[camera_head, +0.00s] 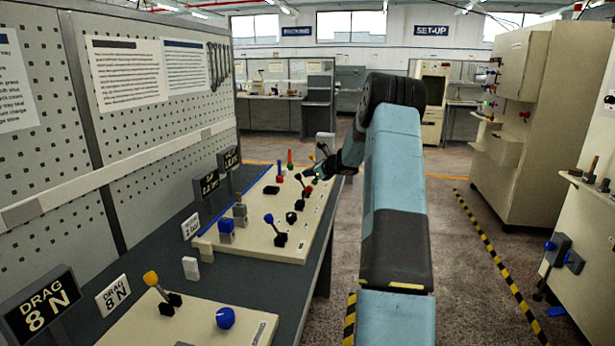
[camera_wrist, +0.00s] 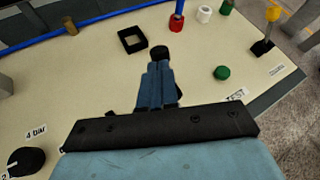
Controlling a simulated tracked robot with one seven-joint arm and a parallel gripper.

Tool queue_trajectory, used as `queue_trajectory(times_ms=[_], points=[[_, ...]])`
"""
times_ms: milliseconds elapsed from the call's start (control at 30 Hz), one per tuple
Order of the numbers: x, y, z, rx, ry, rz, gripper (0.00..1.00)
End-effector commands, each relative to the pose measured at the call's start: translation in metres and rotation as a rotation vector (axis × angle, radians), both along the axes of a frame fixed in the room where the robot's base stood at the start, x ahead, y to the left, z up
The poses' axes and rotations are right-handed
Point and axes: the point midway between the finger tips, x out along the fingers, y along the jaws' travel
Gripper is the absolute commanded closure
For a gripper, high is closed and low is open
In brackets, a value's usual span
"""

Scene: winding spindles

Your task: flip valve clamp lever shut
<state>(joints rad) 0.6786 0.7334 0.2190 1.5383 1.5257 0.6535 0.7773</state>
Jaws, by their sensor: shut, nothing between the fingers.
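My gripper (camera_head: 312,176) is shut and empty over the far cream board (camera_head: 245,243). In the wrist view its blue fingers (camera_wrist: 159,80) are together, with a dark thing at their tips that I cannot tell apart from them. I cannot tell which lever is the valve clamp lever. A yellow-tipped lever (camera_wrist: 272,14) on a black base stands at the upper right of the wrist view, apart from my fingers. A blue lever (camera_wrist: 179,7) rises from a red base at the top. A blue-tipped lever (camera_head: 269,219) leans on the board's near part.
A black square frame (camera_wrist: 132,40), a green knob (camera_wrist: 222,73) and a white ring (camera_wrist: 205,14) are near my fingers. A black knob (camera_wrist: 26,161) is at lower left. A nearer board bears a yellow-tipped lever (camera_head: 151,278) and blue knob (camera_head: 226,317). A pegboard wall (camera_head: 120,160) rises left.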

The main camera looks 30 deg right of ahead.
Motion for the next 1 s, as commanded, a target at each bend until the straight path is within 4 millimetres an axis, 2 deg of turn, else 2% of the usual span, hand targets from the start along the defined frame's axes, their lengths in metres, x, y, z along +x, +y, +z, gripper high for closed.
queue_trajectory(times_ms=[300, 500, 700, 1000], points=[[-0.051, -0.018, 0.033, -0.002, 0.0, -0.002, 1.0], [-0.076, -0.027, 0.047, -0.001, 0.001, -0.002, 1.0], [-0.087, -0.03, 0.054, -0.001, 0.001, -0.001, 1.0], [-0.089, -0.031, 0.054, -0.001, 0.001, -0.001, 1.0]])
